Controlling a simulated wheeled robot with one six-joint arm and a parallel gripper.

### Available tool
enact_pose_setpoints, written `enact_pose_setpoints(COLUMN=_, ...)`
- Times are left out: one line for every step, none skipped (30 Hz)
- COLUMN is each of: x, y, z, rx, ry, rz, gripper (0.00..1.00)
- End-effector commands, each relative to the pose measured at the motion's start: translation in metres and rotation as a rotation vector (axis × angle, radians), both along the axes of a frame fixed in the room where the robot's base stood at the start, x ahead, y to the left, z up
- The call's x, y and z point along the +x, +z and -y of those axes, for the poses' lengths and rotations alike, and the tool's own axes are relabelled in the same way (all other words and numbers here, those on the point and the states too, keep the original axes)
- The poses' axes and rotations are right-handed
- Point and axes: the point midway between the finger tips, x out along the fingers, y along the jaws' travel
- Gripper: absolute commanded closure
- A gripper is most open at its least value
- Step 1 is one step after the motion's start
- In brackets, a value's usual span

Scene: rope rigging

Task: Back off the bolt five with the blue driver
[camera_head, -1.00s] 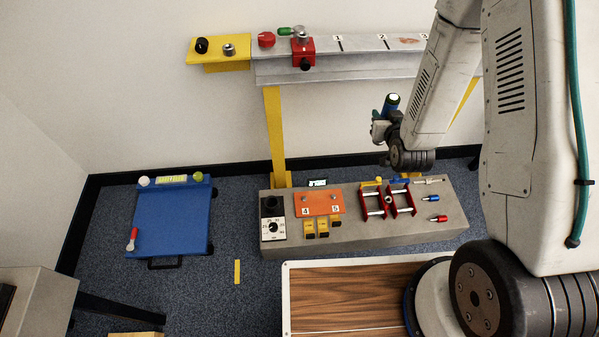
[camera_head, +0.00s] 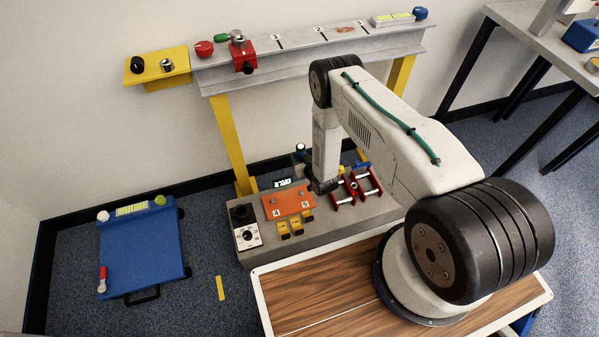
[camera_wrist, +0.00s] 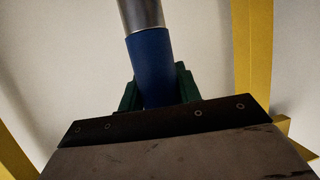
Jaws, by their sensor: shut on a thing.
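My gripper (camera_wrist: 158,92) is shut on the blue driver (camera_wrist: 151,62). In the wrist view, its blue handle sits between the green jaws and its metal shank runs up out of the frame. In the head view the gripper (camera_head: 301,158) is low, near the rear right of the orange plate (camera_head: 289,203), partly hidden by my arm. The plate lies on the grey bench and bears labels 4 and 5, with 5 on the right. Bolt five (camera_head: 300,192) is a small grey piece above its label. The driver tip's distance from it cannot be told.
Red stands (camera_head: 352,192) with pale bars are close to the gripper's right. Yellow blocks (camera_head: 290,229) and a dial (camera_head: 246,239) are at the bench's front and left. The grey beam (camera_head: 300,55) on yellow posts runs behind. A blue cart (camera_head: 145,250) stands left on open floor.

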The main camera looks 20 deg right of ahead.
Motion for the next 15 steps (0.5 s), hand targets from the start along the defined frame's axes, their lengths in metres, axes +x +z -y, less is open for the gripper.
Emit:
enact_pose_setpoints(x=-0.005, y=-0.020, z=-0.001, rx=0.000, ry=0.006, rz=-0.001, gripper=1.00)
enact_pose_setpoints(x=-0.007, y=-0.030, z=-0.002, rx=0.000, ry=0.011, rz=0.000, gripper=1.00)
enact_pose_setpoints(x=-0.010, y=-0.041, z=-0.003, rx=0.000, ry=0.016, rz=0.000, gripper=1.00)
enact_pose_setpoints(x=-0.013, y=-0.048, z=-0.003, rx=0.000, ry=0.020, rz=0.000, gripper=1.00)
enact_pose_setpoints(x=-0.014, y=-0.055, z=-0.004, rx=0.000, ry=0.023, rz=0.000, gripper=1.00)
enact_pose_setpoints(x=-0.016, y=-0.061, z=-0.005, rx=-0.001, ry=0.027, rz=0.001, gripper=1.00)
enact_pose_setpoints(x=-0.018, y=-0.066, z=-0.005, rx=0.000, ry=0.029, rz=0.001, gripper=1.00)
enact_pose_setpoints(x=-0.019, y=-0.070, z=-0.005, rx=0.000, ry=0.030, rz=0.001, gripper=1.00)
enact_pose_setpoints(x=-0.020, y=-0.073, z=-0.006, rx=-0.001, ry=0.032, rz=0.002, gripper=1.00)
enact_pose_setpoints(x=-0.021, y=-0.075, z=-0.006, rx=0.000, ry=0.033, rz=0.002, gripper=1.00)
enact_pose_setpoints(x=-0.022, y=-0.077, z=-0.006, rx=-0.001, ry=0.034, rz=0.002, gripper=1.00)
enact_pose_setpoints(x=-0.022, y=-0.079, z=-0.006, rx=-0.001, ry=0.035, rz=0.002, gripper=1.00)
enact_pose_setpoints(x=-0.022, y=-0.081, z=-0.006, rx=-0.001, ry=0.035, rz=0.002, gripper=1.00)
enact_pose_setpoints(x=-0.022, y=-0.082, z=-0.006, rx=-0.001, ry=0.035, rz=0.003, gripper=1.00)
enact_pose_setpoints(x=-0.022, y=-0.084, z=-0.006, rx=-0.001, ry=0.035, rz=0.003, gripper=1.00)
